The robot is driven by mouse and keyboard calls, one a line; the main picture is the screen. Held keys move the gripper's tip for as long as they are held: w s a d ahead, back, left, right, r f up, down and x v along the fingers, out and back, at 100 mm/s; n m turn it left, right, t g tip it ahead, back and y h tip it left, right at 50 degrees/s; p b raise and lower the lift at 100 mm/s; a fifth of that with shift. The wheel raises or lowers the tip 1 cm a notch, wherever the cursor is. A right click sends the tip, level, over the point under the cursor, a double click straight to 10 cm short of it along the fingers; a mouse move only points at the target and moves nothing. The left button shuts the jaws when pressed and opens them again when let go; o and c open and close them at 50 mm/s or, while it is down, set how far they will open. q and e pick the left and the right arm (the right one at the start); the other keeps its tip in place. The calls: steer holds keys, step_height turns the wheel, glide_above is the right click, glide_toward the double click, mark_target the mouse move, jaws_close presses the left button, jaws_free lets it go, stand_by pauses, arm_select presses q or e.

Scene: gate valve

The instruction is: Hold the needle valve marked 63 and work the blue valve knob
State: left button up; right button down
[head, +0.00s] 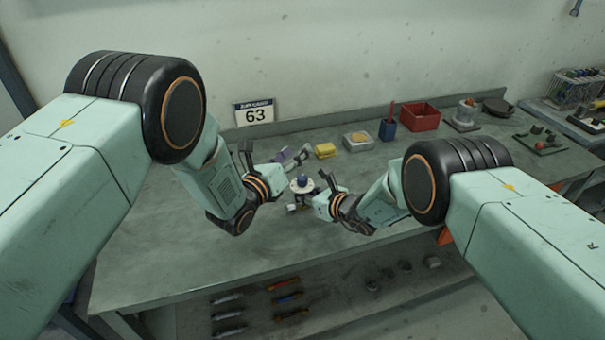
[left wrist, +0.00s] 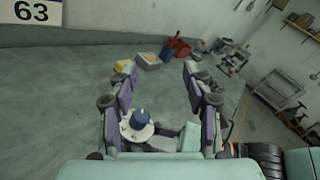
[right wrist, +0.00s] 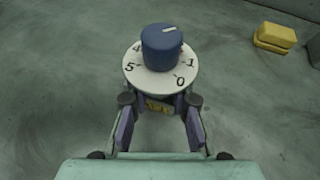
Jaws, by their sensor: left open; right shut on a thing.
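The needle valve has a blue knob (right wrist: 162,46) on a white numbered dial (right wrist: 140,80). A pale mark on the knob's top lies toward its upper right edge. In the head view the valve's dial (head: 302,189) is at the bench's middle. My right gripper (right wrist: 160,101) is shut on the valve body below the dial, a finger on each side; in the head view it (head: 322,188) comes in from the right. My left gripper (head: 274,152) is open and empty, above and left of the valve. In the left wrist view the blue knob (left wrist: 140,118) shows low between its spread fingers.
A sign reading 63 (head: 254,112) stands at the bench's back. A yellow block (head: 326,151), a tray with a yellow thing (head: 358,141), a blue cup (head: 387,130) and a red bin (head: 419,117) stand behind the valve. The bench's left part (head: 160,240) is clear.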

mark_target(300, 181)
arm_select(q)
steer(key=s+f+n, duration=0.1)
steer(key=f+n, duration=0.2)
steer(key=n, duration=0.7)
steer(key=s+a+f+n, duration=0.1)
steer(key=s+f+n, duration=0.1)
steer(key=n, duration=0.8)
steer(key=s+f+n, duration=0.1)
steer(key=f+n, duration=0.2)
steer(key=n, duration=0.7)
steer(key=shift+s+a+f+h, duration=0.25)
steer(key=shift+a+f+h, duration=0.05)
steer(key=shift+a+h, duration=0.1)
steer(key=x, duration=0.5)
steer(key=shift+w+d+f, duration=0.1)
steer(key=shift+w+d, duration=0.05)
steer(key=shift+x, duration=1.05)
